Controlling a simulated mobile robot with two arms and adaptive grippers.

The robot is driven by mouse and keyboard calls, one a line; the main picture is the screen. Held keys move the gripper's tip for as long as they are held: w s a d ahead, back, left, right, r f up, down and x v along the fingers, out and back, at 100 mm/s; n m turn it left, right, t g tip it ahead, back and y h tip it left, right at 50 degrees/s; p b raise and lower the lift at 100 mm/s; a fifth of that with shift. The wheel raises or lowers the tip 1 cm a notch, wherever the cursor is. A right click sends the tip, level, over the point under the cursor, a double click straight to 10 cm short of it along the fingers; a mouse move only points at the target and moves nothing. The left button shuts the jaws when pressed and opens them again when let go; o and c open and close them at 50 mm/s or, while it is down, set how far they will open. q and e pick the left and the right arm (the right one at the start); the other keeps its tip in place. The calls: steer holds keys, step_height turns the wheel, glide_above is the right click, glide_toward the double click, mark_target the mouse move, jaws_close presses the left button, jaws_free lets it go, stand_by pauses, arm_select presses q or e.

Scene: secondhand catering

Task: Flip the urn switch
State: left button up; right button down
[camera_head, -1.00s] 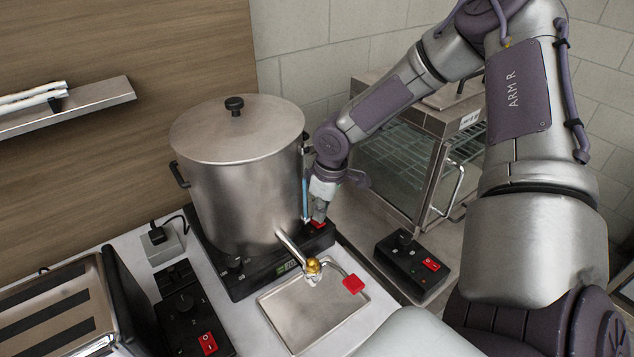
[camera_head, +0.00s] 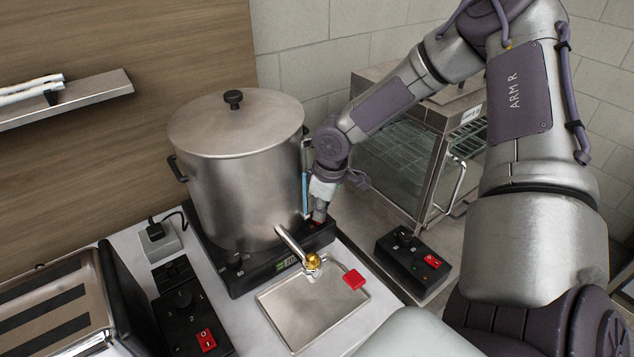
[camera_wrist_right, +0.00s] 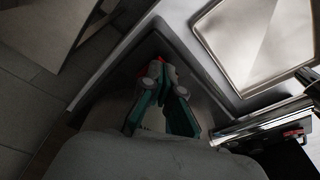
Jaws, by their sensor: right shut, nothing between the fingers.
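The urn (camera_head: 235,180) is a large steel pot with a lid, standing on a black base with a small lit display (camera_head: 288,264). Its tap has a gold knob (camera_head: 313,261) and a red lever end. The red urn switch (camera_head: 315,223) sits on the base's right part, mostly hidden by my right gripper (camera_head: 319,216). This gripper is shut and empty, pointing down at the switch; I cannot tell whether it touches. In the right wrist view, the shut green and grey fingers (camera_wrist_right: 161,82) cover most of the switch, with a little red showing beyond the tips. My left gripper is not in view.
A steel drip tray (camera_head: 312,310) lies under the tap. A black control box with a red switch (camera_head: 413,263) stands at right, before a glass-fronted cabinet (camera_head: 395,160). A toaster (camera_head: 55,310) and another switch panel (camera_head: 190,318) are at left.

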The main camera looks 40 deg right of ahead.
steer(key=shift+r+p, duration=2.65)
steer(key=shift+r, duration=0.8)
